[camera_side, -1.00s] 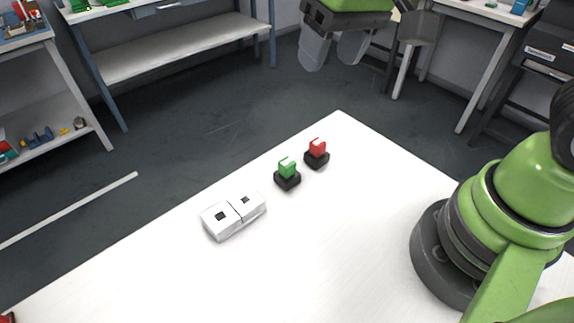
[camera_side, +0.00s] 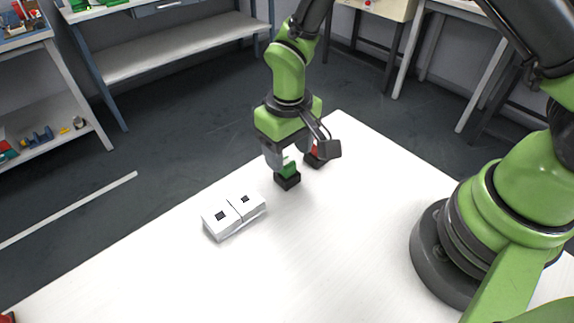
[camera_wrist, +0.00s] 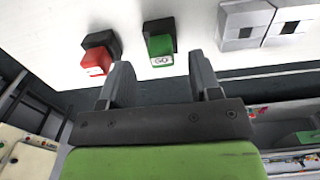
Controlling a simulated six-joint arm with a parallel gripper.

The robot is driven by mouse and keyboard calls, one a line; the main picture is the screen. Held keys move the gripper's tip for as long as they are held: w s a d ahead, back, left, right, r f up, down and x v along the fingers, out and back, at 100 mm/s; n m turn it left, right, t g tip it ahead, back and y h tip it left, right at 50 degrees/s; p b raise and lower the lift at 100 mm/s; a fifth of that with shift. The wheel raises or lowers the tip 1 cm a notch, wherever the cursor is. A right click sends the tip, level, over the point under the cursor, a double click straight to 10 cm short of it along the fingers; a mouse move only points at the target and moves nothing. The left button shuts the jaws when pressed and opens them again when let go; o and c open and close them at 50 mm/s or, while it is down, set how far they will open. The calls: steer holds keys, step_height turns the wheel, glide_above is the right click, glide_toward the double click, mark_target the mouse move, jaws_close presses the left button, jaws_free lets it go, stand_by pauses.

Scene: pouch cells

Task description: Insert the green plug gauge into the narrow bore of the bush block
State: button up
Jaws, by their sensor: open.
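The green plug gauge (camera_side: 291,166) stands upright in a black holder (camera_side: 287,182) on the white table. It also shows in the wrist view (camera_wrist: 160,46), with "GO" lettering on its face. My gripper (camera_side: 283,158) is open and points down at the green gauge, close to it; in the side view one finger partly covers it. In the wrist view the open fingers (camera_wrist: 160,75) show below the gauge with nothing between them. The white bush block (camera_side: 234,216) lies left of the gauge, with two square bores, the larger (camera_side: 220,216) and the narrow one (camera_side: 246,199).
A red gauge (camera_wrist: 96,60) in its own black holder stands beside the green one, close to my gripper and partly hidden in the side view. The front of the white table (camera_side: 300,270) is clear. The table's far edge runs just behind the gauges.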

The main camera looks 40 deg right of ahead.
mark_target(287, 161)
step_height(287, 161, down, 4)
steer(key=shift+w+r, duration=0.15)
steer(key=c, duration=1)
step_height(287, 161, up, 9)
steer(key=shift+a, duration=0.15)
steer(key=a, duration=0.9)
steer(key=shift+a+r, duration=0.15)
steer(key=shift+r, duration=0.1)
